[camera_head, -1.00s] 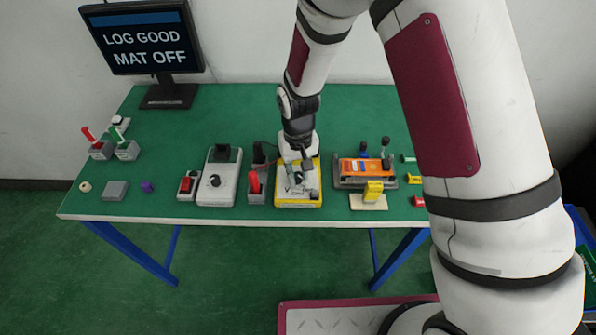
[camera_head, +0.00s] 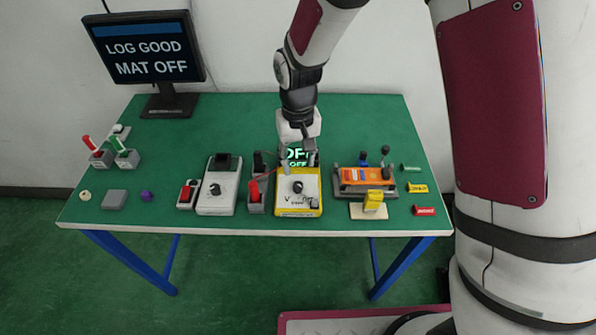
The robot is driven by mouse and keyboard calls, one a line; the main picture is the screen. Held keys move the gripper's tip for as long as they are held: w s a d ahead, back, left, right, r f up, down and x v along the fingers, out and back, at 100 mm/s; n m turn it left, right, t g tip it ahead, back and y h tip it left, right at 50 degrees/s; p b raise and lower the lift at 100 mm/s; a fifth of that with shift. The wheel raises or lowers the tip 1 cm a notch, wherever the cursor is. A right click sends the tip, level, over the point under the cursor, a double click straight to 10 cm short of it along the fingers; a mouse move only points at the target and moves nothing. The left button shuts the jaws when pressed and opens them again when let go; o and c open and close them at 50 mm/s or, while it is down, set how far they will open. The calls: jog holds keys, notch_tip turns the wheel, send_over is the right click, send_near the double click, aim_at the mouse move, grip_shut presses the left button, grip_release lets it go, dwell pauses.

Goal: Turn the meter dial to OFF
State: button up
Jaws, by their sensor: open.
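The meter (camera_head: 284,205) is a yellow-edged box with a white face on the green table, right of centre. Its black round dial (camera_head: 297,187) shows on the face, with small markings below it. Green lit text that seems to read OFF shows at the meter's upper end, partly hidden by my gripper. My gripper (camera_head: 300,166) is open above the upper part of the meter, its fingers spread and pointing down. It is apart from the dial, and nothing is between the fingers.
A monitor (camera_head: 146,47) at the back left reads LOG GOOD, MAT OFF. A white box with a knob (camera_head: 217,197) and a red switch (camera_head: 254,190) stand left of the meter. An orange device (camera_head: 354,175) and yellow block (camera_head: 374,199) stand right.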

jog(key=shift+r, duration=1.55)
jog(key=s+d+r+m+t, duration=0.1)
jog(key=s+d+r, duration=0.35)
jog(key=r, duration=0.25)
jog(key=s+d+r+t, duration=0.2)
jog(key=s+d+r, duration=0.1)
jog(key=d+r, duration=0.3)
jog(key=s+d+r+m+t, duration=0.1)
jog(key=s+d+r, duration=0.3)
jog(key=r, duration=0.5)
jog(key=s+d+r+t, duration=0.1)
jog(key=s+d+r, duration=0.1)
jog(key=s, duration=0.7)
jog(key=shift+d+r+m+t, duration=0.15)
jog(key=shift+d+m+t, duration=0.2)
jog(key=shift+d, duration=0.4)
